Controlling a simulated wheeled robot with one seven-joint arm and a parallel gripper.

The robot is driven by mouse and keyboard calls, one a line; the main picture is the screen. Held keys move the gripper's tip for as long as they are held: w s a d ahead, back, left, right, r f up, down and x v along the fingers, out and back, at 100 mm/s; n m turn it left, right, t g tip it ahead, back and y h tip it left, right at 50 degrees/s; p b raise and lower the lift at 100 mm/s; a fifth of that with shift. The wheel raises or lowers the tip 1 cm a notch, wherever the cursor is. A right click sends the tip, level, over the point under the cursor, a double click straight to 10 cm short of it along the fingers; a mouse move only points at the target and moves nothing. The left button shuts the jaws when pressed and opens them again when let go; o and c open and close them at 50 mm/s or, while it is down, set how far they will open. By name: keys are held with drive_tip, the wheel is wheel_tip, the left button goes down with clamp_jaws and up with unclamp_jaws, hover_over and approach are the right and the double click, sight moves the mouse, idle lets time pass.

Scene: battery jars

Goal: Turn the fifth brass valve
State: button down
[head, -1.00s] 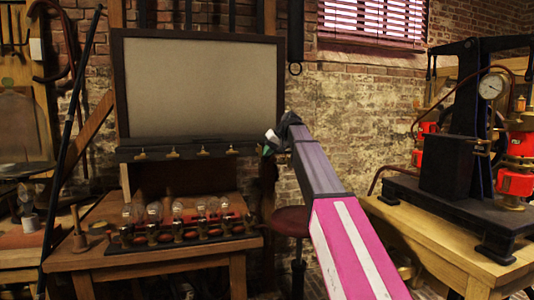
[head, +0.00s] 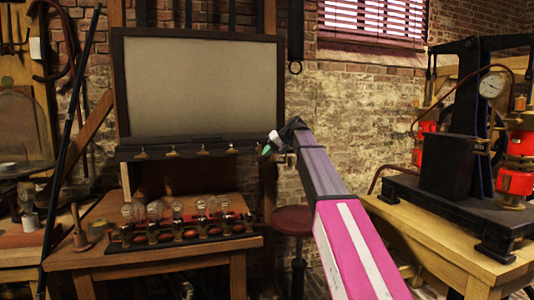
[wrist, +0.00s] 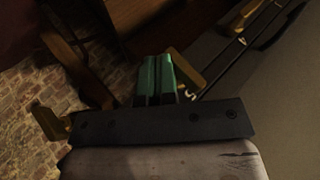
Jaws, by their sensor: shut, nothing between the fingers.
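A row of brass valves runs along the dark ledge under the framed board in the head view. The first (head: 141,155), second (head: 172,152), third (head: 203,150) and fourth (head: 232,149) show clearly. The fifth is not clearly visible there, where my gripper (head: 266,149) stands at the ledge's right end. In the wrist view my green fingers (wrist: 157,78) are together and empty. A brass piece (wrist: 188,70), seemingly a valve, shows right beside them; I cannot tell if they touch. Another brass valve (wrist: 240,18) lies farther off at upper right.
Below the ledge, a wooden table (head: 155,259) carries a row of glass bulbs (head: 177,206) on a dark stand. A red stool (head: 292,221) stands to its right. A black machine with a gauge (head: 491,86) stands on a bench at far right.

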drive_tip(key=shift+a+f+m+y, duration=0.1)
drive_tip(key=shift+f+m+y, duration=0.25)
drive_tip(key=shift+y, duration=0.85)
drive_tip(key=shift+s+a+f+m+y, duration=0.15)
drive_tip(key=shift+f+m+y, duration=0.1)
drive_tip(key=shift+y, duration=0.65)
drive_tip(key=shift+w+a+f+m+y, duration=0.1)
drive_tip(key=shift+f+m+y, duration=0.1)
drive_tip(key=shift+y, duration=0.7)
drive_tip(key=shift+s+a+f+m+y, duration=0.15)
drive_tip(key=shift+m+y, duration=0.25)
drive_tip(key=shift+y, duration=0.55)
drive_tip(key=shift+a+m+y, duration=0.25)
drive_tip(key=shift+m+y, duration=0.15)
drive_tip(key=shift+y, duration=0.5)
drive_tip(key=shift+s+a+f+m+y, duration=0.15)
drive_tip(key=shift+m+y, duration=0.25)
drive_tip(key=shift+y, duration=0.55)
drive_tip(key=shift+a+f, duration=0.1)
drive_tip(key=shift+a, duration=0.05)
idle(0.6)
